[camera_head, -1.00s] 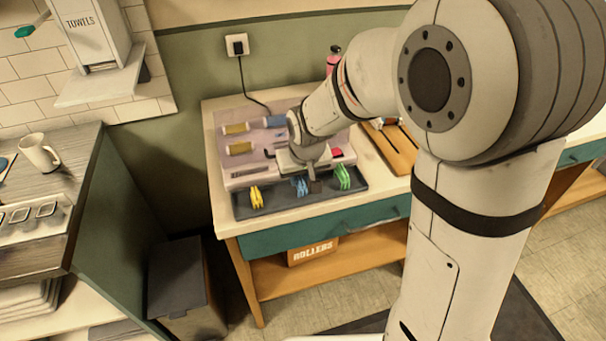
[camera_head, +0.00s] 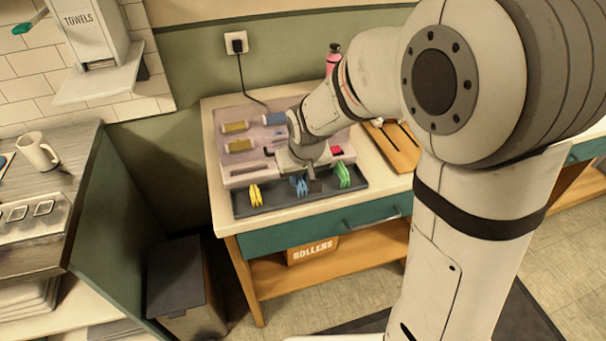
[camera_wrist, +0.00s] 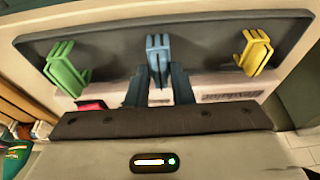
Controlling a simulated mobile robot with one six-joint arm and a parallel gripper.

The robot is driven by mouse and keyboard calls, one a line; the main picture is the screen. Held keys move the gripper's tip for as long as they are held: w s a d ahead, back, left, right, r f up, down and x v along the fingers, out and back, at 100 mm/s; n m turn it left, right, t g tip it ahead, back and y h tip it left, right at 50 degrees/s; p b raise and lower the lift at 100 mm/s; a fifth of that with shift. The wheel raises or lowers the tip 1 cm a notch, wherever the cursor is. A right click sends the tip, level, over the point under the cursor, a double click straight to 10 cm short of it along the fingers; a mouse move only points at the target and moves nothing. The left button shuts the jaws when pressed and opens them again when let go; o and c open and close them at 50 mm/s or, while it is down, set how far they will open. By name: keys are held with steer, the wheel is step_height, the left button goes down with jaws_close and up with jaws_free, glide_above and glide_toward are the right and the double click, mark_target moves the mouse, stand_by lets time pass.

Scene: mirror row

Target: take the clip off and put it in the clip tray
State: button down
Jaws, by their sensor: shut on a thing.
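The blue clip (camera_head: 299,187) is between the fingers of my gripper (camera_wrist: 158,72), which is shut on it. In the wrist view the blue clip (camera_wrist: 158,46) stands up from between the fingertips, over the dark clip tray (camera_wrist: 205,42). The clip tray (camera_head: 283,208) lies along the front of the table in the head view. A yellow clip (camera_head: 255,195) is at its left and a green clip (camera_head: 344,176) at its right. I cannot tell whether the blue clip touches the tray floor. My gripper's hand hides part of the area behind it.
Behind the tray is a pale unit (camera_head: 232,172) with yellow rollers (camera_head: 238,146) and a blue roller (camera_head: 274,119). A wooden board (camera_head: 395,150) lies at the right. A pink bottle (camera_head: 333,58) stands at the back. A plugged cable runs down the wall.

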stand_by(0.3)
steer(key=c, duration=0.9)
jaws_free()
steer(key=shift+o, duration=0.2)
steer(key=shift+r, duration=0.1)
steer(key=shift+s+r+p, duration=0.1)
steer(key=shift+r+p, duration=2.3)
steer(key=shift+r, duration=1)
steer(key=s+d+r+m, duration=0.1)
steer(key=s+d+r, duration=0.2)
steer(key=s+d, duration=0.4)
steer(key=s+d+r+m+h, duration=0.1)
steer(key=s+d+r+m, duration=0.1)
steer(key=s+d+r, duration=0.2)
steer(key=s+d, duration=0.3)
steer(key=s, duration=0.4)
steer(key=shift+s+d+g, duration=0.2)
steer(key=shift+d+g, duration=0.1)
steer(key=shift+d, duration=0.1)
